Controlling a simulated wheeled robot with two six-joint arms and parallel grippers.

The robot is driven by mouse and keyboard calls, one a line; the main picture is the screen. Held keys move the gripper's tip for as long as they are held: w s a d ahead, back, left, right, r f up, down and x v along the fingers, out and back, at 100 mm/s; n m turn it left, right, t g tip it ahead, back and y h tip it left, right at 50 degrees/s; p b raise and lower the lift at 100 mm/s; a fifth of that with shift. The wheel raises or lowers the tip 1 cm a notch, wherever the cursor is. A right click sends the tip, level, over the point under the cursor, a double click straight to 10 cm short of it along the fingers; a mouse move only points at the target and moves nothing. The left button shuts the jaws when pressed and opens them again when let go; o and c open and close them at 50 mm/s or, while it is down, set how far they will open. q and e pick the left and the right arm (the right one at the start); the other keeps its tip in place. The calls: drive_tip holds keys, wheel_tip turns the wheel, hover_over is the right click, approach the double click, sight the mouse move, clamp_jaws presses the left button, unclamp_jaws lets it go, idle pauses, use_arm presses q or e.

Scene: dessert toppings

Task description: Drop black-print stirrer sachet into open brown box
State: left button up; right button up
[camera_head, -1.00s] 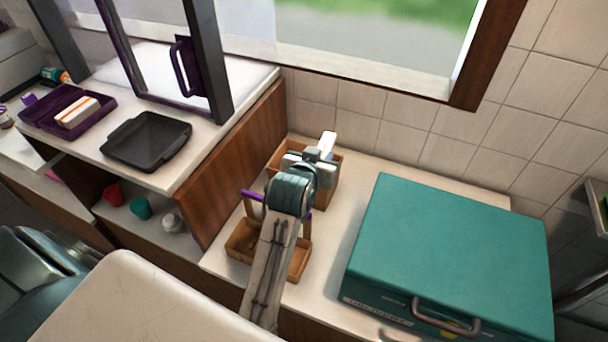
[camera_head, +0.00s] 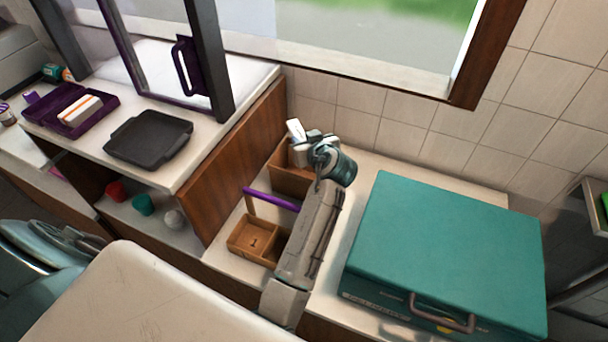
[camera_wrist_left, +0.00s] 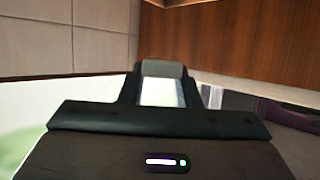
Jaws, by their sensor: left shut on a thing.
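My left gripper (camera_head: 303,142) is over the open brown box (camera_head: 287,181), which stands against the tiled wall behind the wooden caddy. It is shut on a white, flat item, the sachet (camera_head: 295,129), whose pale end sticks up beside the fingers. Its print cannot be read. In the left wrist view, a pale surface (camera_wrist_left: 160,92) shows between the dark fingers. My wrist and gripper cover the right part of the box, so its inside is mostly hidden. My right gripper is not in view.
A wooden caddy (camera_head: 252,240) with a purple handle (camera_head: 270,199) stands in front of the box, partly behind my arm. A large teal case (camera_head: 450,255) fills the counter to the right. A raised counter with a black tray (camera_head: 148,138) and purple case (camera_head: 72,112) is left.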

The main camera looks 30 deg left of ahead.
use_arm(q)
wheel_tip(320, 180, down, 4)
drive_tip(key=shift+r+b, duration=0.15)
drive_tip(key=shift+b, duration=0.6)
drive_tip(key=o, duration=1)
